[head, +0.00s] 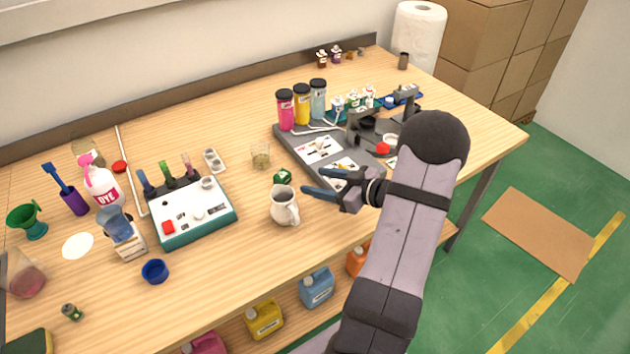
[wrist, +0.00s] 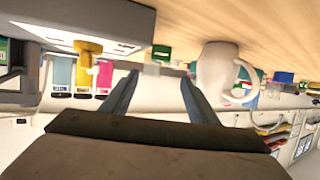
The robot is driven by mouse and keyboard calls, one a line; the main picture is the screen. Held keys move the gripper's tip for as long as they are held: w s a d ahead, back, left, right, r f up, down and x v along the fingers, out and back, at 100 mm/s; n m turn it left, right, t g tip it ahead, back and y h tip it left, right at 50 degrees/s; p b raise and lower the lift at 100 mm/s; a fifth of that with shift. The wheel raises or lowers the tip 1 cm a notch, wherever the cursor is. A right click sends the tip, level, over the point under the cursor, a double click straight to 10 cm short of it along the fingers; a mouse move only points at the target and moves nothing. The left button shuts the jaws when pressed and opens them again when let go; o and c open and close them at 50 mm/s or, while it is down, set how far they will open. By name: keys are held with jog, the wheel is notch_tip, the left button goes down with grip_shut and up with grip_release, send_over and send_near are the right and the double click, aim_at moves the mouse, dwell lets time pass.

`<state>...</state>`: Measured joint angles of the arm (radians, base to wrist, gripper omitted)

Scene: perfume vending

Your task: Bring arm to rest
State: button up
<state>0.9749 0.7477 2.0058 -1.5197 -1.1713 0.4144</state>
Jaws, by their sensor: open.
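My gripper (head: 318,183) is open and empty. In the head view it hangs above the table's front right part, its blue-grey fingers pointing left. A white pitcher (head: 284,206) stands on the table just left of the fingertips, apart from them as far as I can see. In the wrist view, which looks upside down, my gripper's fingers (wrist: 157,92) are spread with nothing between them. The white pitcher (wrist: 215,72) shows beside the right-hand finger there, and its handle is visible. My arm reaches in from the lower right.
A grey machine (head: 312,158) with pink, yellow and blue cylinders stands behind my gripper. A white and teal device (head: 195,214) is left of the pitcher. A small green item (head: 283,177) and a glass cup (head: 261,157) sit behind it. Several coloured jugs stand below the tabletop.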

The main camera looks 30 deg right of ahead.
jog(key=shift+w, duration=0.1)
dwell(0.3)
jog(key=w+a+r+m+g+h+p, duration=0.1)
jog(key=w+a+r+g+h+p, duration=0.15)
jog(key=w+r+h, duration=0.35)
jog(key=s+a+m+g+p, duration=0.1)
jog(key=s+a+g, duration=0.2)
jog(key=s+a, duration=0.35)
jog(key=s+a+g+p, duration=0.1)
jog(key=s+a+g, duration=0.2)
jog(key=a, duration=0.7)
jog(key=s+a+f+m+g+b, duration=0.1)
jog(key=s+f+g, duration=0.1)
jog(key=s, duration=0.6)
jog(key=s+a+f+m+g+b, duration=0.1)
jog(key=s+a+f+g+b, duration=0.1)
jog(key=s, duration=0.7)
jog(key=shift+s+f+m+y+b, duration=0.3)
jog(key=shift+f+y, duration=0.1)
jog(key=shift+f, duration=0.05)
jog(key=shift+g, duration=0.25)
